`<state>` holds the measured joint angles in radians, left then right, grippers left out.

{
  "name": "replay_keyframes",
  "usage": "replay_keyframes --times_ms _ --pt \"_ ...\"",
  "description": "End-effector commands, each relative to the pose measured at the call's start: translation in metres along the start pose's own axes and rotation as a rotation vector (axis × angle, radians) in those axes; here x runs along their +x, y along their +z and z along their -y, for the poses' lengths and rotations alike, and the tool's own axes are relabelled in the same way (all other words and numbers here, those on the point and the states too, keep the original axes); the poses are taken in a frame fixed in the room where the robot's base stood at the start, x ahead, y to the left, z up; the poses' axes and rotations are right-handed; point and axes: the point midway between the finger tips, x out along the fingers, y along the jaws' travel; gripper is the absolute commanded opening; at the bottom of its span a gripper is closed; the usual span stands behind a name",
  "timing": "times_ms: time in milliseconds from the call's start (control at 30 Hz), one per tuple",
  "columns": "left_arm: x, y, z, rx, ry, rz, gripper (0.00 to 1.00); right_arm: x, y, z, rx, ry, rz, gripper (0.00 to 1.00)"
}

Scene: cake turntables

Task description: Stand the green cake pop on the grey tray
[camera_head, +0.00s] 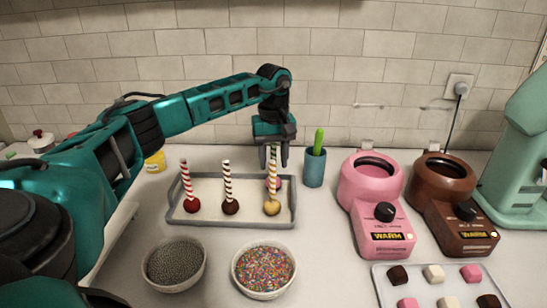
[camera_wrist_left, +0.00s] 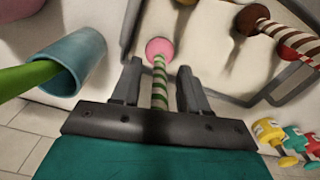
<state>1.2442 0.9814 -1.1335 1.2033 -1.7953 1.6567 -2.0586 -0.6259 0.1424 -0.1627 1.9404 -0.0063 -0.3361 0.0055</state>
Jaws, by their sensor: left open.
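The green cake pop has a pink ball and a green-and-white striped stick (camera_wrist_left: 159,85). In the left wrist view its ball (camera_wrist_left: 159,47) is beyond my fingertips and its stick runs between my fingers. In the head view its ball (camera_head: 275,184) shows at the back right of the grey tray (camera_head: 233,222), partly hidden behind the yellow cake pop (camera_head: 271,207); it appears to stand upright on the tray. My left gripper (camera_head: 274,158) is open around the stick, fingers apart from it, as also seen in the left wrist view (camera_wrist_left: 160,72). My right gripper is not in view.
A red cake pop (camera_head: 191,206) and a brown cake pop (camera_head: 230,207) stand in the tray's left and middle. A blue cup (camera_head: 314,168) with a green handle is close right of the gripper. Sprinkle bowls (camera_head: 263,291) are in front; a pink melter (camera_head: 374,190) is right.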

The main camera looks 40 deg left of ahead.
Motion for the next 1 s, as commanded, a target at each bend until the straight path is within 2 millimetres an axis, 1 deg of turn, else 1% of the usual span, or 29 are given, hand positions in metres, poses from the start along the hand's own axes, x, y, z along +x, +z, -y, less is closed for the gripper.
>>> replay_keyframes --times_ms 133,233,367,600,700,833,1000 --pt "-0.002 0.0 0.0 0.0 0.001 0.0 0.44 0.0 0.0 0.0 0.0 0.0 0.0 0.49" --pt "-0.011 0.0 -0.001 0.0 0.002 -0.002 0.44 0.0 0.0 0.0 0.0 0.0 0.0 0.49" --pt "-0.034 -0.001 -0.001 0.0 0.004 -0.003 0.44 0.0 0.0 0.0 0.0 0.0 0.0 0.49" --pt "-0.089 0.0 -0.001 0.0 0.004 -0.002 0.44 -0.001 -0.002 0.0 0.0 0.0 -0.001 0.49" --pt "-0.106 0.0 -0.001 0.0 0.003 -0.002 0.44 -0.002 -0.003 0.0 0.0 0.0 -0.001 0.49" --pt "-0.122 0.0 -0.001 0.0 0.002 -0.001 0.44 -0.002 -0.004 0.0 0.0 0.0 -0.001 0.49" --pt "-0.129 0.0 0.0 0.0 -0.001 0.0 0.44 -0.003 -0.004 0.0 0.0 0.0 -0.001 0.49"
